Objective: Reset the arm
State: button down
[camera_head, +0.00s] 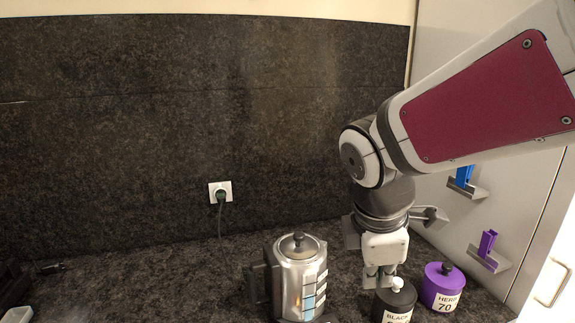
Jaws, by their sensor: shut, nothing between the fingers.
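My arm reaches in from the upper right, over the counter. My gripper (379,280) points down at its end, with its fingers close together and nothing seen between them. It is just behind and left of the white knob of a black canister (396,300) labelled "BLACK". From this view I cannot tell whether the fingertips touch the canister.
A steel kettle (298,270) stands left of my gripper. A purple canister (441,287) marked "HERB 70" stands to the right. Blue (465,176) and purple (487,243) holders are on the right wall. A plug (221,195) is in the back wall socket. The left counter is mostly clear.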

jog(key=s+d+r+m+t+y, duration=0.1)
jog(key=s+d+r+m, duration=0.1)
jog(key=s+m, duration=0.4)
jog(key=s+d+r+m+t+y, duration=0.1)
jog(key=s+d+r+m, duration=0.2)
jog(key=m, duration=0.8)
jog(key=s, duration=0.2)
jog(key=shift+s+t, duration=0.3)
jog(key=shift+s, duration=0.05)
